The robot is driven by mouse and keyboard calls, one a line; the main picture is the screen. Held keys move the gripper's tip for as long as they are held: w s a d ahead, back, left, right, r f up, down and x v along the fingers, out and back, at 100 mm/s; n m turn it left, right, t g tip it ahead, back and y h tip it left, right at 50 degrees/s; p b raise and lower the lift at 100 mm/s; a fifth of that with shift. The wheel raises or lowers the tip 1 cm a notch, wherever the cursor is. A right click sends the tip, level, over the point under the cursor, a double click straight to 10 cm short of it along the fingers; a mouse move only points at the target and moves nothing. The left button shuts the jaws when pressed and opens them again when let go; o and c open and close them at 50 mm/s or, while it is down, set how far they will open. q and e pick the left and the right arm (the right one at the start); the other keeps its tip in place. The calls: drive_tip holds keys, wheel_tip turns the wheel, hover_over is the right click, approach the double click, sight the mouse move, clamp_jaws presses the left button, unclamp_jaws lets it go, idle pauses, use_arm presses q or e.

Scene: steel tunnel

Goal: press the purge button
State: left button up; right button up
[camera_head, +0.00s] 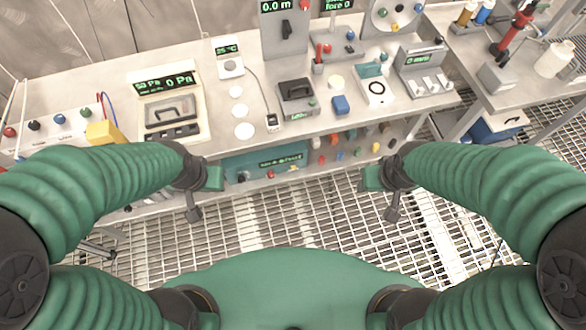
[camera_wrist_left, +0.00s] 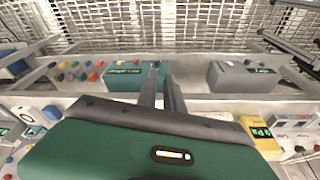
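I cannot make out a button labelled purge in either view. A teal box (camera_head: 265,165) with a lit green display sits under the bench top, and small red and dark controls show on its front. The box also shows in the left wrist view (camera_wrist_left: 128,82). My left gripper (camera_head: 194,214) hangs in front of the bench, left of the box, touching nothing. In the left wrist view its two fingers (camera_wrist_left: 162,90) stand slightly apart with nothing between them. My right gripper (camera_head: 393,214) hangs right of the box, seemingly empty; its finger gap cannot be made out.
A yellow block (camera_head: 104,133) is at left. Open metal grating (camera_head: 290,220) lies before the bench.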

use_arm(q)
drive_tip(key=shift+a+f, duration=0.15)
drive_tip(key=shift+a, duration=0.3)
clamp_jaws()
drive_tip(key=shift+d, duration=0.65)
use_arm(e)
drive_tip(key=shift+d+f, duration=0.1)
drive_tip(key=shift+d, duration=0.05)
